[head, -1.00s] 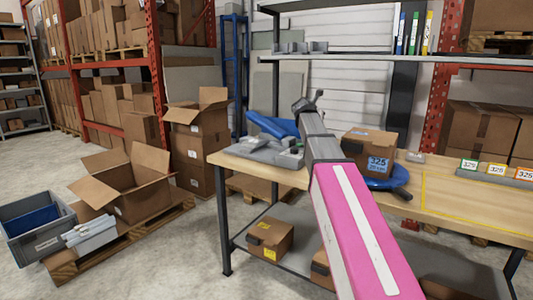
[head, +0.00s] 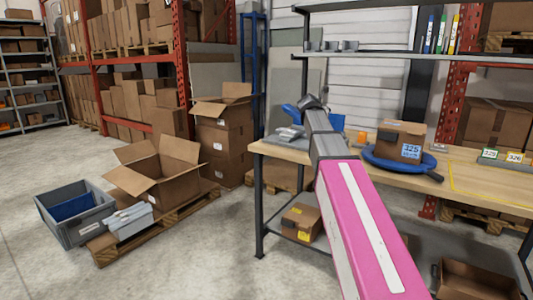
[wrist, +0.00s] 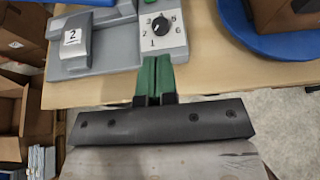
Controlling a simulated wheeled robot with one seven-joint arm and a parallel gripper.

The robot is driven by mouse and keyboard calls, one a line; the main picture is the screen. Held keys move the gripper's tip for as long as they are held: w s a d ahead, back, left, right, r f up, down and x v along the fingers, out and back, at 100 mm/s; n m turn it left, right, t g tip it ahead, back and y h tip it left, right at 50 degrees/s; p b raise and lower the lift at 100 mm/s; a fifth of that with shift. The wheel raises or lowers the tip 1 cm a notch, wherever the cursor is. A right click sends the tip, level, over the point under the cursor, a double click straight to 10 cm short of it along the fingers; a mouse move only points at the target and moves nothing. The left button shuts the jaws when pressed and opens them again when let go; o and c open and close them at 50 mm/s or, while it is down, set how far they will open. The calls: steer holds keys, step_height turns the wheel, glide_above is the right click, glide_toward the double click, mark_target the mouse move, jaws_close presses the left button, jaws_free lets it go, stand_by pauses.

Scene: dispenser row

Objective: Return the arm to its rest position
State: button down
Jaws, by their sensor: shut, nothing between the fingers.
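My arm (head: 365,225), pink with a white stripe, reaches forward over the left part of the wooden workbench (head: 465,172) in the head view. My gripper (wrist: 153,78) has green fingers, closed together and empty, in the wrist view. The fingertips appear just in front of a grey device with a numbered dial (wrist: 160,25); I cannot tell whether they touch it. A grey part marked 2 (wrist: 72,37) is left of the dial. In the head view the fingers are hidden behind my arm.
A cardboard box marked 325 (head: 400,140) sits on a blue round turntable (head: 385,165) right of my arm. A shelf (head: 400,57) spans above the bench.

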steer(key=s+a+f+m+g+y, duration=0.15)
steer(key=s+f+m, duration=0.35)
steer(key=f, duration=0.5)
steer(key=s+f+m+g+y, duration=0.15)
steer(key=s+f+m, duration=0.3)
steer(key=f, duration=0.55)
steer(key=s+f+m+g+y, duration=0.1)
steer(key=s+f+m+g, duration=0.3)
steer(key=f, duration=0.7)
steer(key=s+a+f+m+g+y, duration=0.1)
steer(key=s+a+f+m+g, duration=0.1)
steer(key=s+f+m, duration=0.6)
steer(key=s+a+f+m+g+y, duration=0.1)
steer(key=s+a+f+m+y, duration=0.1)
steer(key=s+f+m, duration=0.5)
steer(key=s+f, duration=0.3)
steer(key=s, duration=0.3)
steer(key=shift+s+m+g, duration=0.15)
steer(key=shift+m+g, duration=0.2)
steer(key=shift+g, duration=0.05)
steer(key=shift+a, duration=0.1)
